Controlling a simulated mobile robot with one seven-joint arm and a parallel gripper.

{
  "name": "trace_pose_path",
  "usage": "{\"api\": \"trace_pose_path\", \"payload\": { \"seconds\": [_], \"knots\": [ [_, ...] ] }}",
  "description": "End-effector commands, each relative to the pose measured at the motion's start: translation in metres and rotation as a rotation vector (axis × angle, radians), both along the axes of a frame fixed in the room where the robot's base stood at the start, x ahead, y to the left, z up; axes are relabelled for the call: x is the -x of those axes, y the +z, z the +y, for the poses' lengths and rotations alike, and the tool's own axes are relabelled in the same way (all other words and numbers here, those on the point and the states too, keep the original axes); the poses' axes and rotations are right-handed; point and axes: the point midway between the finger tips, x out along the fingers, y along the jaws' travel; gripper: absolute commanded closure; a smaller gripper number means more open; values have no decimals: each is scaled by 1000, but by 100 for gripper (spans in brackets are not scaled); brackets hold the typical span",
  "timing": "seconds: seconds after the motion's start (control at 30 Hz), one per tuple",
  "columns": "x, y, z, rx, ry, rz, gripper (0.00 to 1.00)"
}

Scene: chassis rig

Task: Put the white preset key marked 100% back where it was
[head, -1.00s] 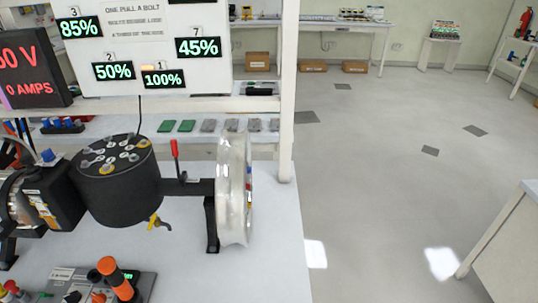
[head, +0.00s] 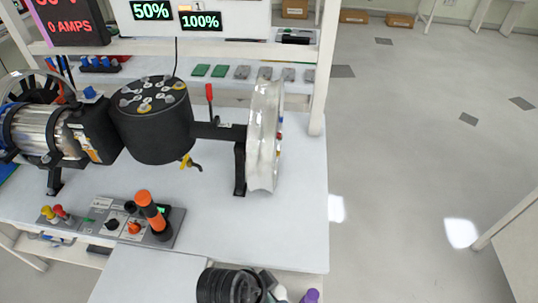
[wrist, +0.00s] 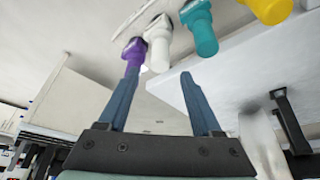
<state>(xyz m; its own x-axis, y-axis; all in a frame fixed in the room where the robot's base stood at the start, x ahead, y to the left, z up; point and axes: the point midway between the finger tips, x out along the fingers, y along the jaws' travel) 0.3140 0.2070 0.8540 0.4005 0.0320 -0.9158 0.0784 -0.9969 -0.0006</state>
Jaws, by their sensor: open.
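In the wrist view, a white key (wrist: 159,50) stands in a row on a pale plate (wrist: 150,12), between a purple key (wrist: 135,52) and a teal key (wrist: 201,30). No 100% marking is legible on it. My gripper (wrist: 160,72) is open and empty. Its left blue finger reaches toward the purple key and its right one ends below the teal key. The white key lies beyond and between the fingertips; I cannot tell whether anything touches. In the head view, a purple piece (head: 311,296) shows at the bottom edge; the gripper itself is not clear there.
A 100% display (head: 201,21) sits beside a 50% display (head: 152,11) on the back panel. A black drum (head: 152,130), a silver wheel (head: 263,135) and a control box with an orange-handled lever (head: 151,211) occupy the bench. The bench's front right is fairly clear.

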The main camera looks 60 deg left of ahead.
Motion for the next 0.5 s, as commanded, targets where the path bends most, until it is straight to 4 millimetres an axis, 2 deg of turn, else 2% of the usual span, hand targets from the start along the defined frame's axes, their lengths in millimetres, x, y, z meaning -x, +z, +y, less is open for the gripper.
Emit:
{"api": "trace_pose_path", "payload": {
  "seconds": [0.1, 0.2, 0.5],
  "knots": [
    [6, 14, 0, 0, 0, -2, 34],
    [8, 20, -1, 0, 0, -1, 34],
    [5, 24, 1, -9, -1, -8, 34]
  ]
}}
